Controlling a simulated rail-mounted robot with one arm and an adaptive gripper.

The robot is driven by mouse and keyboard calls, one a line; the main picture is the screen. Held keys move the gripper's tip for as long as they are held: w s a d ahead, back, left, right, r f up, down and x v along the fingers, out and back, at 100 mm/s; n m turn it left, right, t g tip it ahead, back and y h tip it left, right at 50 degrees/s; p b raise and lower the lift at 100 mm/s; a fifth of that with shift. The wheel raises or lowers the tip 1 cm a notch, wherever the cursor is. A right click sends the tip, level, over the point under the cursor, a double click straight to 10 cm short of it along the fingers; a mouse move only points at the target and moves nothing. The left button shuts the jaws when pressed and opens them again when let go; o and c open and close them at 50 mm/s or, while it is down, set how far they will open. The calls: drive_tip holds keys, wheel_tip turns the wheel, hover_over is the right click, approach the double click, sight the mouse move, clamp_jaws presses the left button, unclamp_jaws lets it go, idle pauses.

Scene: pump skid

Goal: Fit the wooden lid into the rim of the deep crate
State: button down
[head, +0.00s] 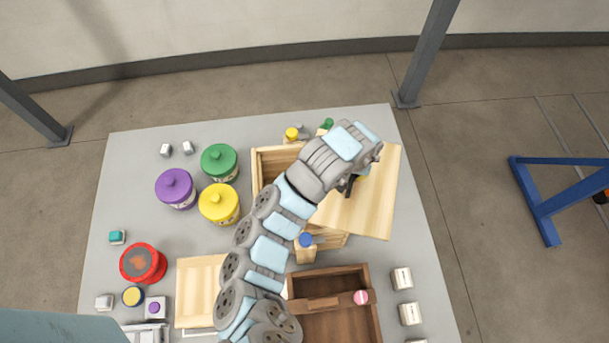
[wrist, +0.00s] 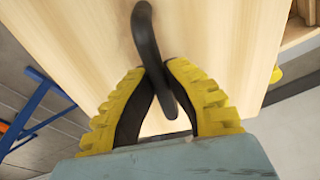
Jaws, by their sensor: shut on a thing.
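The wooden lid (head: 372,208) is a pale square board, held tilted over the right part of the pale deep crate (head: 266,160). My gripper (head: 348,184) is shut on the lid's dark curved handle, which shows clearly between the yellow-ridged fingers in the wrist view (wrist: 163,85). The lid (wrist: 215,45) fills much of the wrist view, with a pale wooden edge of the crate at its upper right. The lid is turned relative to the crate and reaches past its right side. My arm hides much of the crate's opening, and I cannot tell whether lid and rim touch.
A dark brown open crate (head: 345,318) stands in front, with a pink-capped item (head: 361,297) at its divider. A blue-capped wooden block (head: 306,243) stands close to the deep crate. Purple (head: 176,190), green (head: 219,163) and yellow (head: 219,205) canisters stand left. Small white blocks line the right edge.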

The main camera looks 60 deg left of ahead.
drive_tip(key=s+a+f+n+b, duration=0.45)
drive_tip(key=s+a+f, duration=0.45)
drive_tip(key=s+a, duration=0.3)
wheel_tip(320, 180, down, 7)
drive_tip(key=b, duration=0.7)
drive_tip(key=shift+d+g, duration=0.15)
drive_tip(key=shift+g, duration=0.25)
drive_tip(key=shift+f, duration=0.5)
drive_tip(key=c, duration=1.1)
unclamp_jaws()
drive_tip(key=shift+c, duration=0.2)
drive_tip(key=shift+r, duration=0.1)
wheel_tip(320, 180, up, 12)
drive_tip(key=d, duration=0.1)
drive_tip(key=shift+s+d+f, duration=0.2)
drive_tip(key=shift+s+d, duration=0.05)
drive_tip(key=shift+d, duration=0.05)
drive_tip(key=shift+w, duration=0.1)
